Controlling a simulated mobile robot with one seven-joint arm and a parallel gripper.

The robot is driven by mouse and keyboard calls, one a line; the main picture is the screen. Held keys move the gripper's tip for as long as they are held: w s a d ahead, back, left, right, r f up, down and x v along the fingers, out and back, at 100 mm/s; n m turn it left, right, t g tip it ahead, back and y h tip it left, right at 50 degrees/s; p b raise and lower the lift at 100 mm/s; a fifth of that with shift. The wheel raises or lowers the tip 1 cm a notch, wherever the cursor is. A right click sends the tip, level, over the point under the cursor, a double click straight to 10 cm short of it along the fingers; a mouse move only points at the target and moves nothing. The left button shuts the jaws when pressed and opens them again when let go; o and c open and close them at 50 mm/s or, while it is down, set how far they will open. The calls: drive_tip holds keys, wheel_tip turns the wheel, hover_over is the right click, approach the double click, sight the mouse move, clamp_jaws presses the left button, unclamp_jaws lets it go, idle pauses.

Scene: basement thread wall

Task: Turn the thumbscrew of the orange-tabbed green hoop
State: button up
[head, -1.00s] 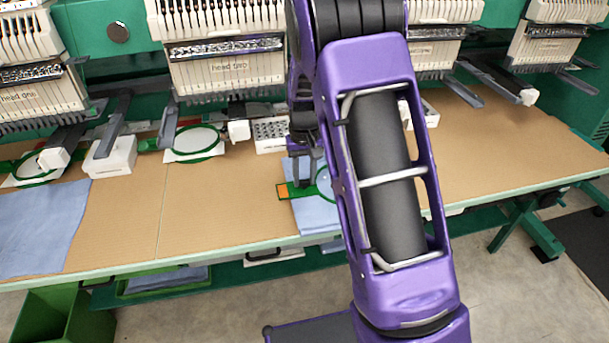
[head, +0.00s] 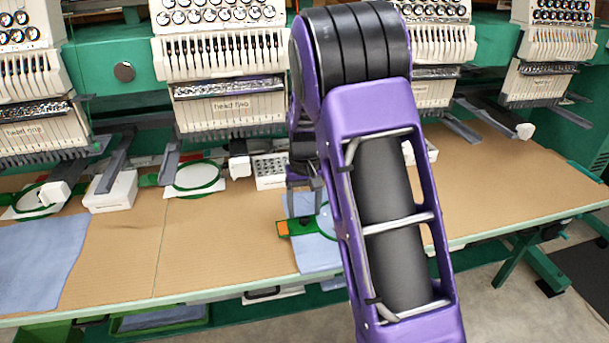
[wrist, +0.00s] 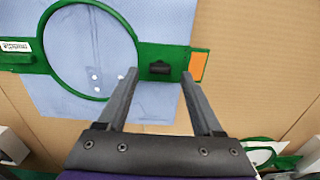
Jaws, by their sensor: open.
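The green hoop (wrist: 44,42) lies on light blue cloth (wrist: 165,22) on the table, with an orange tab (wrist: 198,66) at the end of its bracket. A small black part, likely the thumbscrew (wrist: 159,68), sits on the bracket between ring and tab. In the head view the orange tab (head: 283,229) and part of the hoop (head: 325,220) show left of my arm, which hides the rest. My gripper (wrist: 159,75) is open and empty, its fingertips on either side of the black part in the picture. I cannot tell its height above it. It also shows in the head view (head: 304,205).
Other green hoops (head: 222,178) sit under the embroidery heads (head: 228,108) behind. A white tray with small holes (head: 270,172) and a white block (head: 110,192) stand at the back. Folded blue cloth (head: 40,255) lies at left. The table between is clear.

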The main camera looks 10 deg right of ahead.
sight(305, 217)
wheel_tip(305, 217, up, 15)
drive_tip(key=p, duration=0.1)
drive_tip(key=shift+r, duration=0.2)
